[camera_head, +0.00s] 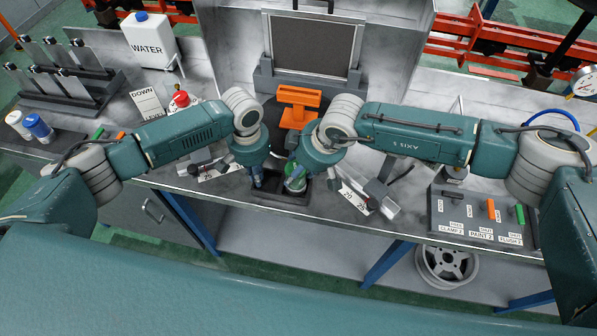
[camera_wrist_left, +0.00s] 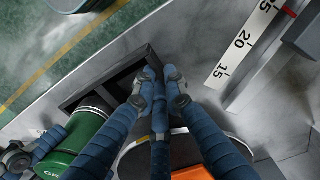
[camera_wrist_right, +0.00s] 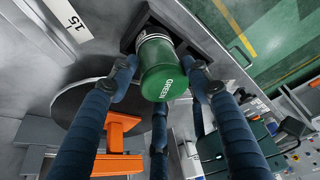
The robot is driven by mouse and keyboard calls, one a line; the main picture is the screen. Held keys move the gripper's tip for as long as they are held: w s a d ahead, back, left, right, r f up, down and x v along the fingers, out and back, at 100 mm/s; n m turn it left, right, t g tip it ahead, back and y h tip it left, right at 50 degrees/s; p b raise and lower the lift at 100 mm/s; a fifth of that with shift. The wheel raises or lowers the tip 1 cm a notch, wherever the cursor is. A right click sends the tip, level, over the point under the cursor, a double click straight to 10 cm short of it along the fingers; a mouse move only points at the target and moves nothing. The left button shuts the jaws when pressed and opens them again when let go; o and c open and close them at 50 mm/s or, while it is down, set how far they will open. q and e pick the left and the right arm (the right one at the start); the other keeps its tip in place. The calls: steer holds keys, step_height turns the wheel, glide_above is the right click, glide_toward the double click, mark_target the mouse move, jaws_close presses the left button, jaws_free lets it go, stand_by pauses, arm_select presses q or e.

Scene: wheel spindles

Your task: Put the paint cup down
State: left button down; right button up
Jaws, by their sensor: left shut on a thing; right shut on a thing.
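The green paint cup (camera_head: 295,183) is at the dark holder tray (camera_head: 284,200) at the bench's front edge. In the right wrist view the cup (camera_wrist_right: 165,78), marked GREEN, has its grey-rimmed end at a tray opening (camera_wrist_right: 150,25); whether it rests there I cannot tell. My right gripper (camera_head: 299,176) is shut on the cup, its fingers (camera_wrist_right: 163,80) around it. My left gripper (camera_head: 261,181) is just left of the cup. In the left wrist view its fingertips (camera_wrist_left: 155,82) are together over the tray (camera_wrist_left: 95,92); what they hold is hidden.
An orange block (camera_head: 299,100) stands behind the grippers. Scales with numbers (camera_head: 357,201) flank the tray.

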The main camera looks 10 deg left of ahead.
steer(key=shift+f, duration=0.85)
steer(key=o, duration=1.4)
steer(key=shift+f, duration=0.1)
steer(key=v, duration=1.2)
arm_select(q)
steer(key=c, duration=1.7)
jaws_free()
steer(key=shift+c, duration=0.2)
